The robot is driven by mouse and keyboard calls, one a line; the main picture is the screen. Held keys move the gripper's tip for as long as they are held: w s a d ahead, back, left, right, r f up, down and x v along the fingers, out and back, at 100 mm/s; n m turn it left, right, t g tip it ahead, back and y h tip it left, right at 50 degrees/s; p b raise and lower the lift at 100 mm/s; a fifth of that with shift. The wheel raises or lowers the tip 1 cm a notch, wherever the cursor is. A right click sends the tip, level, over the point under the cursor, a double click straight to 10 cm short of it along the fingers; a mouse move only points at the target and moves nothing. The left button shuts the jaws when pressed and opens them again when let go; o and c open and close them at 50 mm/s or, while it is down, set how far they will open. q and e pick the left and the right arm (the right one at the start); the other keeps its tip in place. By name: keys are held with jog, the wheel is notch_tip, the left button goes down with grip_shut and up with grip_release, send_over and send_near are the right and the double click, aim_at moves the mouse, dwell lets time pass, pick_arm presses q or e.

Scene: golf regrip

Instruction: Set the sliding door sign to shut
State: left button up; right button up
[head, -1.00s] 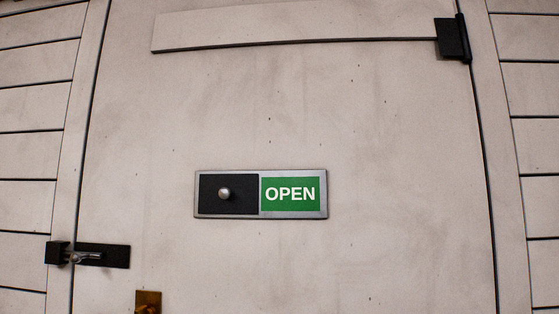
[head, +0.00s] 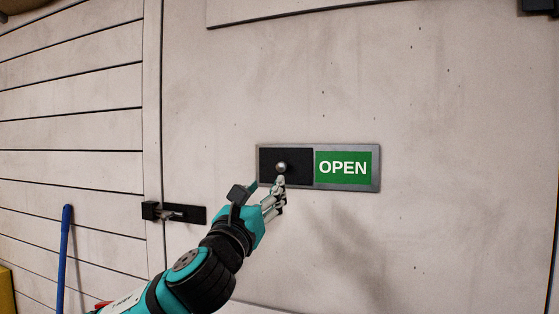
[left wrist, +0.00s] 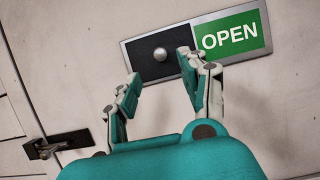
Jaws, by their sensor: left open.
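The sliding door sign (head: 347,148) is a grey-framed plate on the pale door. Its green panel reading OPEN (head: 343,168) shows on the right, and a black slider (head: 298,168) with a round metal knob (head: 281,168) covers the left part. In the left wrist view the knob (left wrist: 160,54) is beyond the fingertips, between their directions. My left gripper (head: 275,184) is open and empty, just below the knob in the head view. In the left wrist view its two fingers (left wrist: 158,70) are spread apart. Contact with the knob cannot be told. My right gripper is not in view.
A black latch with a metal bolt (head: 182,214) sits at the door's left edge, left of my gripper. A blue pole (head: 65,258) stands at the lower left. A yellow object (head: 6,290) is at the left edge. The door face right of the sign is clear.

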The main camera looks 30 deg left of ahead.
aim_at(280, 168)
pick_arm(q)
jog(key=p+x, duration=0.2)
jog(key=x, duration=0.7)
jog(key=shift+f, duration=0.15)
grip_shut()
